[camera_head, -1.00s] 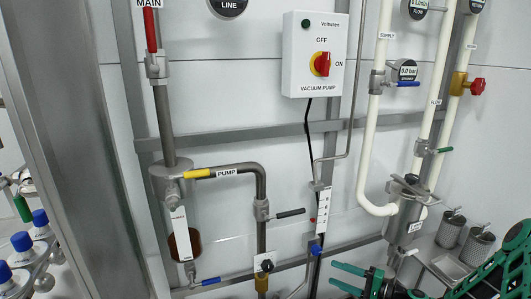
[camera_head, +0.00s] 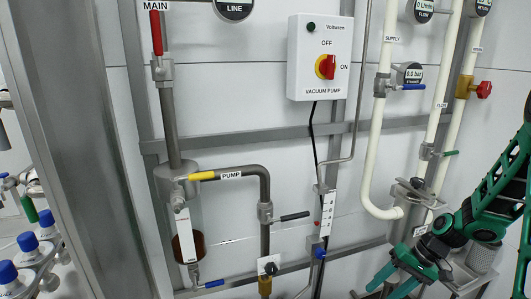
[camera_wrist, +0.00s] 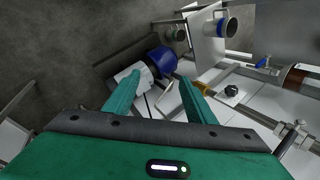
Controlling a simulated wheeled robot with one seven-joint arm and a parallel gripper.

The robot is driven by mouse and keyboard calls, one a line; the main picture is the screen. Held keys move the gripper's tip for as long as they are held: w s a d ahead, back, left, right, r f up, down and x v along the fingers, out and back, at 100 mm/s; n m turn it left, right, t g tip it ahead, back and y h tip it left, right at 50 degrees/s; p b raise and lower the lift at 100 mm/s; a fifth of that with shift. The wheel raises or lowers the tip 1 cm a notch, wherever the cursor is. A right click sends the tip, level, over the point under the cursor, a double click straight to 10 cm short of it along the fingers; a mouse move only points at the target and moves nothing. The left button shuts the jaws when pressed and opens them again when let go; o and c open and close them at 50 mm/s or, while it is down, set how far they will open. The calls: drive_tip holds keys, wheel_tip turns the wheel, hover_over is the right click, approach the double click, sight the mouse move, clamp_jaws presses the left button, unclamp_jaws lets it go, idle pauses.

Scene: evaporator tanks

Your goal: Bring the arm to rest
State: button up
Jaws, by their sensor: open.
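My green arm (camera_head: 500,190) reaches in from the right edge in the head view. My gripper (camera_head: 384,286) is at the lower right, its fingers pointing down and left, in front of the lower part of the wall piping. In the wrist view my gripper (camera_wrist: 163,84) shows two green fingers spread apart with nothing held between them. A blue round part (camera_wrist: 161,61) lies beyond the fingertips; whether the left finger touches it cannot be told.
The vacuum pump switch box (camera_head: 320,57) is on the wall. A metal canister (camera_head: 484,257) is behind my arm.

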drive_tip(key=s+d+r+m+h, duration=0.2)
drive_tip(key=s+d+r+h, duration=0.1)
drive_tip(key=s+r, duration=0.7)
drive_tip(key=s+d+r+m+h, duration=0.1)
drive_tip(key=s+d+r+h, duration=0.1)
drive_tip(key=s+r, duration=0.8)
drive_tip(key=s+d, duration=0.1)
drive_tip(key=s, duration=0.4)
drive_tip(key=shift+r+m+h, duration=0.15)
drive_tip(key=shift+m+h, duration=0.25)
drive_tip(key=shift+d+g, duration=0.1)
drive_tip(key=shift+g, duration=0.2)
drive_tip(key=shift+w+f, duration=0.25)
drive_tip(key=shift+w, duration=0.25)
